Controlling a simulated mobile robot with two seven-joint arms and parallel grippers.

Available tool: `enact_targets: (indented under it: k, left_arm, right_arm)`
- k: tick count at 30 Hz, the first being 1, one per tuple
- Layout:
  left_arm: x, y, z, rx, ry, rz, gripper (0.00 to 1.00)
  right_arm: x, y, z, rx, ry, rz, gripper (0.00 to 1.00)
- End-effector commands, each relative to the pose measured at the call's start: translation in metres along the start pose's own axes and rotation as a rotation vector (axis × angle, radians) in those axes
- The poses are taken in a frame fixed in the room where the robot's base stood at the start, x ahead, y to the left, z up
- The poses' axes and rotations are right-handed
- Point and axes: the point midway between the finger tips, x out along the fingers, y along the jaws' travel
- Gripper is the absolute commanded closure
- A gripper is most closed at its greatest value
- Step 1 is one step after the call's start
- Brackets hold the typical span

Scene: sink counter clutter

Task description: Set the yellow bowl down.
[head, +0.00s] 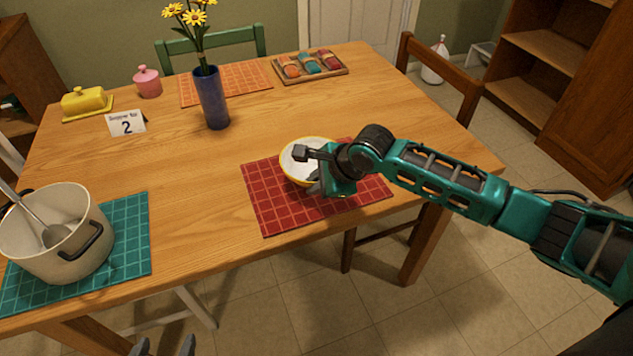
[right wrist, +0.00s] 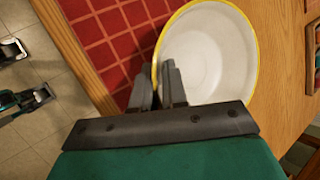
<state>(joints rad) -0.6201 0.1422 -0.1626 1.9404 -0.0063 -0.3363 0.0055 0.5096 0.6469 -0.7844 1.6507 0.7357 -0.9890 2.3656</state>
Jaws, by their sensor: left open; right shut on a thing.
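The yellow bowl (head: 291,165), white inside with a yellow rim, is at the red placemat (head: 270,211) near the table's front edge. It looks upright and on or just above the mat; I cannot tell if it touches. My right gripper (head: 314,170) is shut on the bowl's near rim. In the right wrist view the fingers (right wrist: 170,88) pinch the wall of the bowl (right wrist: 212,50). The arm hides part of the bowl in the head view. My left gripper (head: 165,346) is open and empty at the bottom edge, below the table front.
A cream pot (head: 45,235) with a ladle stands on a teal placemat (head: 127,240) at the left. A blue vase (head: 212,98) with yellow flowers, a number card (head: 127,123), and a tray (head: 310,66) are farther back. The table between the placemats is clear.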

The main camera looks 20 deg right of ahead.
Motion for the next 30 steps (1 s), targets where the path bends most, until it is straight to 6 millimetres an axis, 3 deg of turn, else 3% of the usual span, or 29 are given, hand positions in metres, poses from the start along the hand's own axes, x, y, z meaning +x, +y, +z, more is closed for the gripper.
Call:
enact_targets:
  k: [1,2,10,20,30]
  left_arm:
    - [-0.001,0.0,-0.001,0.0,0.0,0.0,0.23]
    - [-0.001,0.0,-0.001,0.0,0.0,0.0,0.23]
    - [-0.002,0.0,0.002,-0.001,-0.005,0.0,0.23]
    - [-0.003,0.0,0.003,-0.001,-0.007,0.0,0.23]
    - [-0.012,0.0,-0.012,-0.001,-0.007,0.001,0.23]
  right_arm:
    - [0.001,0.0,0.0,0.001,-0.002,-0.002,1.0]
    - [0.002,0.001,-0.001,0.001,0.001,0.002,0.86]
    - [0.002,0.001,-0.001,0.0,0.001,0.001,0.62]
    - [-0.005,-0.001,0.0,0.0,0.0,0.0,0.62]
    - [-0.073,-0.001,0.0,0.0,0.002,0.0,0.62]
